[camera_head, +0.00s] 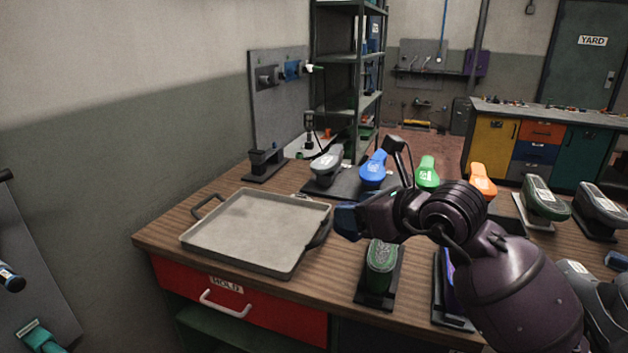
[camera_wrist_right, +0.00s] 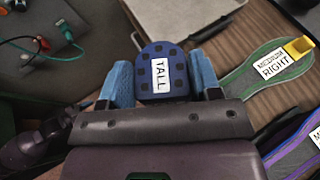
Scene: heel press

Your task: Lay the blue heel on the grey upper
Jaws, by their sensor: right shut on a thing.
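My right gripper (camera_wrist_right: 162,78) is shut on the blue heel (camera_wrist_right: 163,55), a dark blue block with black squares and a label reading TALL. In the head view the right gripper (camera_head: 356,219) is above the bench, just right of the tray, and the heel is hard to tell from the fingers. A grey upper-like piece (camera_head: 327,166) with a label stands at the back of the bench, apart from the gripper. Another grey piece (camera_head: 600,206) stands at the far right. I cannot tell which one is the task's grey upper. My left gripper is not in view.
A shallow grey tray (camera_head: 258,232) lies at the bench's left. Blue (camera_head: 374,166), green (camera_head: 427,173) and orange (camera_head: 482,182) pieces stand at the back. A dark green piece (camera_head: 381,257) is in front. A green sole labelled MEDIUM RIGHT (camera_wrist_right: 262,72) shows in the wrist view.

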